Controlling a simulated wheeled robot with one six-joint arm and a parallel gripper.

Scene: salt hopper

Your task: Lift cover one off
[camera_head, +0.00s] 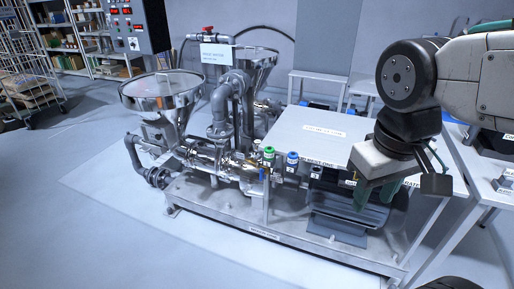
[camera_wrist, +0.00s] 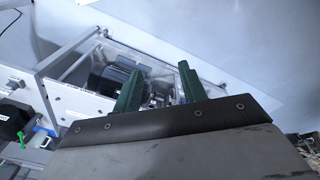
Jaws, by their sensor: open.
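Two steel hoppers stand on the machine: a front funnel (camera_head: 163,95) at left and a rear funnel (camera_head: 258,62) behind the pipes. A pale flat panel (camera_head: 300,125) with a small label lies over the right half of the machine frame. I cannot read the label, and cannot tell which part is cover one. My gripper (camera_head: 376,192) hangs at the panel's front right, pointing down, open, with nothing visible between its green fingers. In the wrist view my gripper (camera_wrist: 160,84) shows both fingers apart, above a dark motor-like body.
A dark motor (camera_head: 345,207) sits under the panel on the steel base frame. Blue and green-capped fittings (camera_head: 292,160) stand at the panel's front left. A control box (camera_head: 136,25) stands at the back left. A bench (camera_head: 488,180) is at right. The floor at left is clear.

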